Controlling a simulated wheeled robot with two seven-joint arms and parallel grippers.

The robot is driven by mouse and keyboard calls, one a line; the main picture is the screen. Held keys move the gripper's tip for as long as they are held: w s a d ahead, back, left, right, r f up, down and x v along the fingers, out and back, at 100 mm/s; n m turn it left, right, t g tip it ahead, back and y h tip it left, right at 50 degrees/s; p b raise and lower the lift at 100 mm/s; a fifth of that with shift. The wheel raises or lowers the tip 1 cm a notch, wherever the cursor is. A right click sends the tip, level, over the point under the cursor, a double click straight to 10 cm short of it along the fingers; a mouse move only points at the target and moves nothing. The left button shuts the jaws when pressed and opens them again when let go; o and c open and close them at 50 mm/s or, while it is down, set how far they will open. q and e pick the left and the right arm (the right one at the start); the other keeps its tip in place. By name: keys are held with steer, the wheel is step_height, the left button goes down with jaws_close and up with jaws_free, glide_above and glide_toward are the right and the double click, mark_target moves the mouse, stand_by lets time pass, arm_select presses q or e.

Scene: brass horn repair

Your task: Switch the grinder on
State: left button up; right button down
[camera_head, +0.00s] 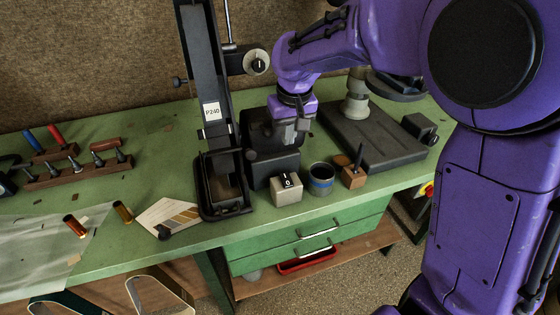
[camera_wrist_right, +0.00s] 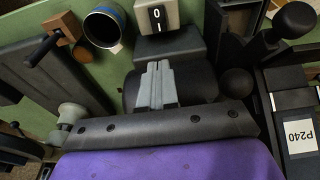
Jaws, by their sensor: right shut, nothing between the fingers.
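The belt grinder (camera_head: 207,112) stands upright on the green bench, with a P240 label on its black frame; part of it also shows at the right of the right wrist view (camera_wrist_right: 290,105). A small light-grey switch box (camera_head: 286,190) with a black rocker marked I and O sits at the foot of the grinder's motor housing, near the bench front. It also shows at the top of the right wrist view (camera_wrist_right: 157,14). My right gripper (camera_head: 291,138) is shut and empty, above the black housing and behind the switch box, apart from the box (camera_wrist_right: 158,68). My left gripper is out of view.
A dark cup with a blue band (camera_head: 320,180) and a wooden block with a black peg (camera_head: 353,176) stand right of the switch box. A dark machine base (camera_head: 370,140) lies behind them. Brass tubes and a tool rack (camera_head: 75,172) are at the left.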

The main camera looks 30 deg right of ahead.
glide_toward(287, 174)
steer(key=shift+s+f+p, duration=0.3)
steer(key=shift+s+f, duration=0.1)
steer(key=shift+s, duration=0.2)
steer(key=f, duration=0.1)
steer(key=w+f, duration=0.1)
steer(key=f, duration=0.1)
steer(key=w+f, duration=0.1)
steer(key=f, duration=0.1)
steer(key=shift+w+d+p, duration=0.1)
steer(key=shift+w+p, duration=0.15)
steer(key=shift+p, duration=0.05)
steer(key=shift+f, duration=0.35)
steer(key=shift+s, duration=0.3)
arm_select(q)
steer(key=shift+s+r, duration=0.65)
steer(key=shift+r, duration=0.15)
arm_select(e)
steer(key=shift+f, duration=0.1)
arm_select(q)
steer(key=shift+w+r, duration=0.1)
arm_select(e)
steer(key=shift+w, duration=0.2)
